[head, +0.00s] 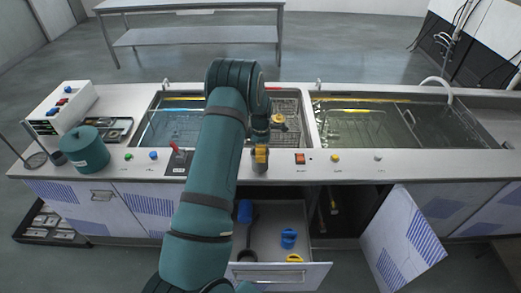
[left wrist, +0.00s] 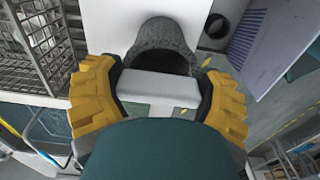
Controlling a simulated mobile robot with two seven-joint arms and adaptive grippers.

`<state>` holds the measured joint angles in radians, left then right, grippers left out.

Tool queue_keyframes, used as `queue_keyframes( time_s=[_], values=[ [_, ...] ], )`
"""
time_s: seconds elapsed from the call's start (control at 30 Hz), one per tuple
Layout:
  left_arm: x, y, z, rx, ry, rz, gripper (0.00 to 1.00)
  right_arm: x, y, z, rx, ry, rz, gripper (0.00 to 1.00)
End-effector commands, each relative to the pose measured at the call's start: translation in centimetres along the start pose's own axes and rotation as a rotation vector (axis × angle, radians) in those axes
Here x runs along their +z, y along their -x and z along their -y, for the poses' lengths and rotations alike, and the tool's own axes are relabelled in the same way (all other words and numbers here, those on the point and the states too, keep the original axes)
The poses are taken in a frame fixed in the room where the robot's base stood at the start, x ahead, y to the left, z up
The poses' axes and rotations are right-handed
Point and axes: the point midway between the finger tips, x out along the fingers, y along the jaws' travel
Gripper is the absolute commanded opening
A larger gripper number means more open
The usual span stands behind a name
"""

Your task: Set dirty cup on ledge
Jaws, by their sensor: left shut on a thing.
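My left gripper (head: 261,158) has yellow fingers and hangs over the front ledge (head: 330,168) of the tank counter, at the middle of the head view. In the left wrist view the fingers of this gripper (left wrist: 160,92) are shut around a dark grey, speckled, rounded thing (left wrist: 167,36), which looks like the dirty cup. Its dark opening faces the gripper. My right gripper is not in view.
A wire basket (left wrist: 28,45) lies beside the gripper, in the left tank. A drawer (head: 280,274) with blue, yellow and dark items stands open below. A cabinet door (head: 402,240) is open to its right. A green pot (head: 85,150) stands on the left counter.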

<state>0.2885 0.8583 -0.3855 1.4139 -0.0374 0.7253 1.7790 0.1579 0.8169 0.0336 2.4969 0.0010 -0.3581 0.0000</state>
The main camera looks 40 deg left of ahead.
Motion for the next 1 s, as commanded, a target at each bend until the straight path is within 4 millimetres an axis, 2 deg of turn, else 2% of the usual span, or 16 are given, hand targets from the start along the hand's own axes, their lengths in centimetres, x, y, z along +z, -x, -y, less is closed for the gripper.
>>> queue_keyframes(
  time_s=[0.3,0.33,0.37,0.4,0.77,0.87,1.0],
  values=[
    [0.0,-0.3,-0.1,0.002,-0.001,0.0,0.33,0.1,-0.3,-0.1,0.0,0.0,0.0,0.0],
    [0.0,-0.2,0.0,0.002,-0.001,0.0,0.83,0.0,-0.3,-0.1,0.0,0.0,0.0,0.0],
    [0.0,-0.2,0.0,0.002,-0.001,0.0,0.94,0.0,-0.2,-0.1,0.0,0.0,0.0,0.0],
    [0.0,-0.2,0.0,0.002,-0.001,0.0,1.0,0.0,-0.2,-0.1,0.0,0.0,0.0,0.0],
    [0.0,0.3,0.0,0.001,0.0,0.001,1.0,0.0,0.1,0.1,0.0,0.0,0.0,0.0],
    [0.1,1.5,-0.1,0.005,-0.001,0.001,1.0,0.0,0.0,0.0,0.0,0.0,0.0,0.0],
    [0.1,4.2,-0.1,0.006,-0.002,0.002,1.0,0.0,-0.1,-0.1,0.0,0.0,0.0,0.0]
  ],
)
